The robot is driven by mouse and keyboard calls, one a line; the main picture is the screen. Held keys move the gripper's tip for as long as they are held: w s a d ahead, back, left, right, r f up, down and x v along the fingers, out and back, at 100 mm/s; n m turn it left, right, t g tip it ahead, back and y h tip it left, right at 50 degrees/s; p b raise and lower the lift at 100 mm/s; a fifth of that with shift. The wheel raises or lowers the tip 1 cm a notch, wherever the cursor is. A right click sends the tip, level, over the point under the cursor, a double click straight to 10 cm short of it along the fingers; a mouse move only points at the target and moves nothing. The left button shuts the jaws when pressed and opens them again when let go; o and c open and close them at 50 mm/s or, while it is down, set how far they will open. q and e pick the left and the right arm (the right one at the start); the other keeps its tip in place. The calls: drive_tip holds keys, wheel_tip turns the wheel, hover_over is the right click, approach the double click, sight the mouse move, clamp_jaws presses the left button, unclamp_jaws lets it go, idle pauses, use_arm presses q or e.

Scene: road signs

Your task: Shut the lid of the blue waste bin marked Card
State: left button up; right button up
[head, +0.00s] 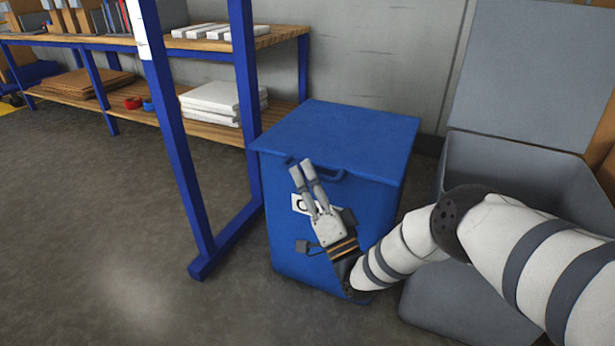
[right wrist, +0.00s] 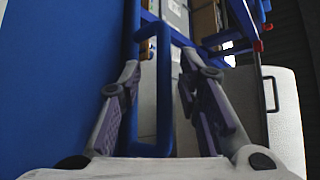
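The blue bin (head: 380,220) stands on the floor right of centre in the head view. Its lid (head: 340,135) lies down flat over the top, with no gap that I can make out. A blue handle (head: 330,175) sticks out at the lid's front edge. A white label, mostly hidden by my right gripper, is on the bin's front. My right gripper (head: 300,165) is in front of the bin, fingers pointing up, just left of the handle. In the right wrist view its fingers are apart, with a blue handle loop (right wrist: 164,90) showing between them. My left gripper is out of view.
A grey bin (head: 530,175) with its lid (head: 520,70) raised stands close on the right, behind my right arm. A blue frame post (head: 245,90) stands close on the left. Shelves (head: 285,38) with stacks are behind. Floor at front left is clear.

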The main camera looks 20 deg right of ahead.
drive_tip(key=v, duration=1.1)
drive_tip(key=shift+s+f, duration=0.25)
drive_tip(key=shift+s, duration=0.05)
drive_tip(key=shift+r, duration=0.1)
